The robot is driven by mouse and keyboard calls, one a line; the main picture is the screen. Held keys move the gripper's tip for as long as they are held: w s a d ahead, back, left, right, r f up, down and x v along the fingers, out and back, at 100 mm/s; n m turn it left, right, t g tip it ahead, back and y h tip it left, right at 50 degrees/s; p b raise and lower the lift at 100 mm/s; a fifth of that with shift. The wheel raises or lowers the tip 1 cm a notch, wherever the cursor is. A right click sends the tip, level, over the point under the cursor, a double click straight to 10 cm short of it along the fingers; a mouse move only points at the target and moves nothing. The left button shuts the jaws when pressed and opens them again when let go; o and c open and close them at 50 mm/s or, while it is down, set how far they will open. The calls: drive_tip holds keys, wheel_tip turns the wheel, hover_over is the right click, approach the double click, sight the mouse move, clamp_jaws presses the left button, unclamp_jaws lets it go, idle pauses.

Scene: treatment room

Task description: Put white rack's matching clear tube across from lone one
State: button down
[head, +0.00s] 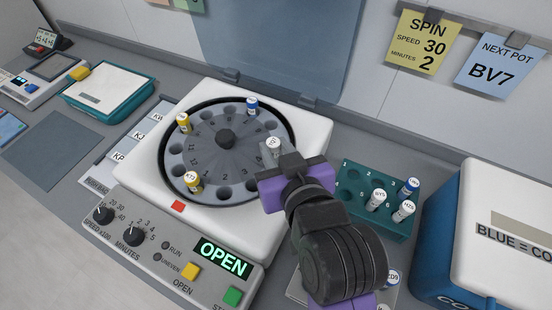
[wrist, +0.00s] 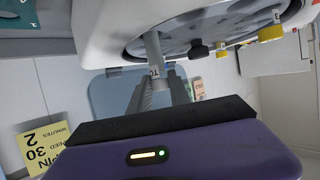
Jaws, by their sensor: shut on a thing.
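My gripper (head: 275,168) is shut on a clear tube with a white cap (head: 273,143), at the right side of the centrifuge rotor (head: 225,165). In the wrist view the fingers (wrist: 160,92) close around the tube (wrist: 154,48), whose far end is by the rotor rim. I cannot tell whether it is inside a hole. In the rotor stand a blue-capped tube (head: 251,105) at the back and two yellow-capped tubes (head: 183,122) (head: 194,182) at the left and front left.
The centrifuge (head: 150,205) lid (head: 280,45) stands open and its display reads OPEN. A teal rack (head: 350,205) with several tubes is right of my gripper. A blue and white cooler box (head: 440,235) stands farther right. Notes hang on the wall.

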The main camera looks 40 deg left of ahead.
drive_tip(key=shift+f, duration=1.8)
drive_tip(key=shift+f, duration=0.2)
drive_tip(key=c, duration=1.2)
unclamp_jaws()
drive_tip(key=shift+r, duration=0.1)
drive_tip(key=shift+r, duration=0.2)
drive_tip(key=b+v, duration=0.1)
drive_tip(key=v, duration=1.1)
